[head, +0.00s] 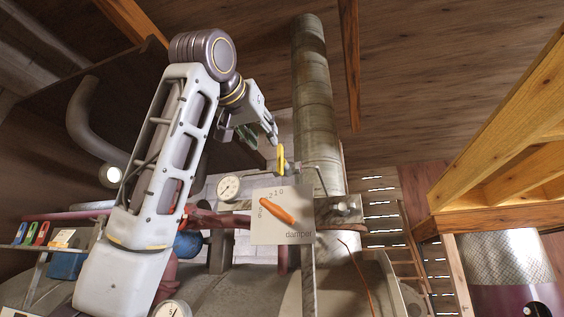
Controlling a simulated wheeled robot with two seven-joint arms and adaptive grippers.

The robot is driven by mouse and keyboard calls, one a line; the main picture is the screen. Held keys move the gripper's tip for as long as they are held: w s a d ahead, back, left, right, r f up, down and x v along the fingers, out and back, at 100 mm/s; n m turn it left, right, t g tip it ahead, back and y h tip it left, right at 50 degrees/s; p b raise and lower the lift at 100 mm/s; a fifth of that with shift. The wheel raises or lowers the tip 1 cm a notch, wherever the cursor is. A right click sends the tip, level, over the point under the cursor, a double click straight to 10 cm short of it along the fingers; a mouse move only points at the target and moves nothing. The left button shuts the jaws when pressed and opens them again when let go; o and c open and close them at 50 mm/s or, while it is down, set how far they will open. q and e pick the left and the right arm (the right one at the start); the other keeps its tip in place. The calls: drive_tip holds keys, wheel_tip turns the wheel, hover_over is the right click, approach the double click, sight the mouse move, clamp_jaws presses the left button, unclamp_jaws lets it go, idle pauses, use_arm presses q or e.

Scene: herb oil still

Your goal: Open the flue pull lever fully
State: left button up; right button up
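A grey metal flue pipe (316,100) rises to the ceiling at the middle. A thin metal rod (305,166) runs beside it, with a yellow handle (281,158) at its left end; this looks like the pull lever. Below it a pale plate marked "damper" (300,236) carries an orange pointer (277,211) slanting toward the small numbers at upper left. My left gripper (260,140) is above and left of the yellow handle. Its fingers look spread and hold nothing that I can see. One fingertip is close to the handle; contact cannot be told. My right gripper is out of view.
A round gauge (229,187) sits left of the plate, and another gauge (172,309) is at the bottom. A red horizontal pipe (225,221) passes behind my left arm. A wooden ladder (385,220) and timber beams (500,130) stand at right.

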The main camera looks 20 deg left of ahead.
sight(279, 156)
use_arm(q)
drive_tip(key=w+p, duration=0.1)
drive_tip(key=w, duration=0.3)
drive_tip(key=w+p, duration=0.2)
drive_tip(key=w, duration=0.3)
drive_tip(key=w+p, duration=0.2)
drive_tip(key=w, duration=0.2)
drive_tip(key=shift+w+d+r, duration=0.1)
drive_tip(key=shift+w+d, duration=0.05)
drive_tip(key=shift+d, duration=0.1)
idle(0.4)
clamp_jaws()
